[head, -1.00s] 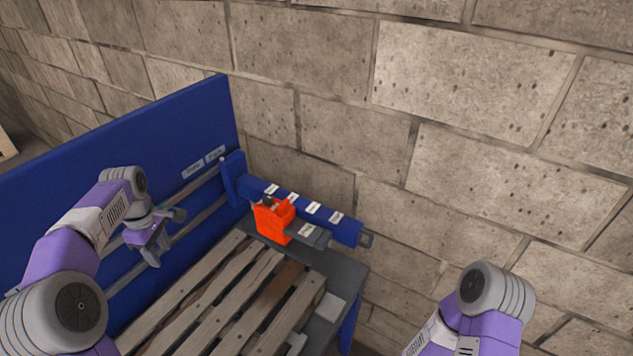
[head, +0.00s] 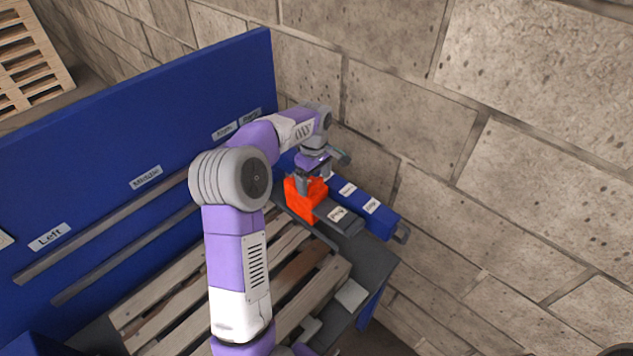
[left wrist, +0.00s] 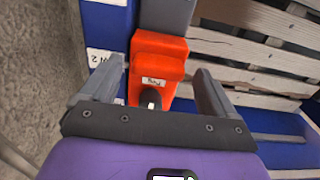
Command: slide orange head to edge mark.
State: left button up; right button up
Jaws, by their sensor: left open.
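The orange head (head: 303,197) sits on the side of a blue beam (head: 388,222) by the wall, with a dark labelled arm (head: 340,216) reaching out from it. The beam carries white marks; the outermost visible one (head: 371,205) is near its handle end, its text too small to read surely. My left gripper (head: 320,171) is open just above the orange head and partly hides it and the beam. In the left wrist view the open fingers (left wrist: 159,68) stand either side of the orange head (left wrist: 158,45) and its dark knob (left wrist: 150,98), with gaps visible. My right gripper is out of view.
A wooden pallet (head: 180,291) lies on the dark table below. A blue panel (head: 100,150) with labels and two grey rails stands at the left. The block wall (head: 540,200) is close behind the beam. The space right of the beam's handle is clear.

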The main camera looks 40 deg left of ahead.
pick_arm(q)
jog(key=shift+w+f, duration=0.1)
jog(key=shift+f, duration=0.7)
